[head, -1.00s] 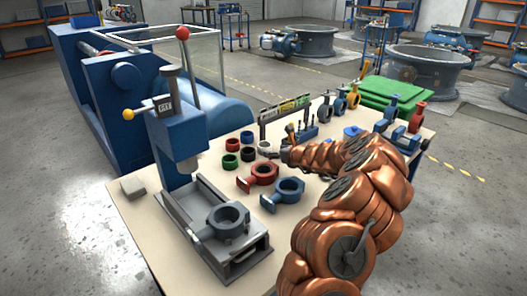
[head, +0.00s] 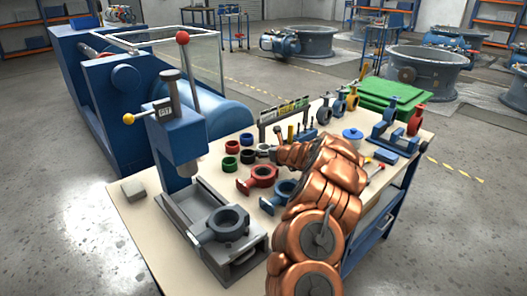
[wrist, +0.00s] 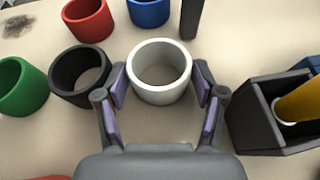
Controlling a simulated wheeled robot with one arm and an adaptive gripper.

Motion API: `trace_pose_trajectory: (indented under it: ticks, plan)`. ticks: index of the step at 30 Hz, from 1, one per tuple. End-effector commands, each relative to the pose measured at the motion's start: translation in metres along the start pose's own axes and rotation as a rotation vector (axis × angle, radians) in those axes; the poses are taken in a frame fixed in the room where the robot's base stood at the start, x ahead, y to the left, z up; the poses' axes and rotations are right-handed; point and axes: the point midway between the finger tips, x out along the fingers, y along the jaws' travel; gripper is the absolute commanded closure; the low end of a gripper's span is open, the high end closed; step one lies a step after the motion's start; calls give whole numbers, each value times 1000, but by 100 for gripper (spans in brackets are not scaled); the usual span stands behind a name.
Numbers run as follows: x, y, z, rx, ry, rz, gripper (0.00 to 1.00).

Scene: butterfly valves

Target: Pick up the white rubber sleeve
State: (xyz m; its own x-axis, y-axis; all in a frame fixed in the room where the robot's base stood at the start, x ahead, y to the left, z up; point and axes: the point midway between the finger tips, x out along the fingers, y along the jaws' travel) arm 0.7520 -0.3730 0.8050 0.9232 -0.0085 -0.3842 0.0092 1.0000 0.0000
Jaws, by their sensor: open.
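The white rubber sleeve (wrist: 158,95) stands upright on the table in the wrist view, its round opening facing up. My gripper (wrist: 159,80) is open, with one finger at the left and one at the right of the sleeve. Small gaps show between the pads and the sleeve wall. In the head view my gripper (head: 274,154) is low over the table among the sleeves, and the white sleeve is mostly hidden there.
A black sleeve (wrist: 80,74) stands close beside the left finger. Green (wrist: 20,86), red (wrist: 87,18) and blue (wrist: 149,10) sleeves stand around it. A dark holder (wrist: 262,115) with a yellow-handled thing is close on the right. Red (head: 262,176) and blue valve bodies lie nearer.

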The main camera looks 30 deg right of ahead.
Motion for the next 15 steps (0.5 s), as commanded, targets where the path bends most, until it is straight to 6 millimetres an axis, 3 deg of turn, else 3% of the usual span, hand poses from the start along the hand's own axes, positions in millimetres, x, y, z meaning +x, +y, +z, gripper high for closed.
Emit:
trace_pose_trajectory:
  ticks: [9,15]
  plan:
    - [2,0,0,0,-1,1,32]
    - [2,0,0,0,-1,1,53]
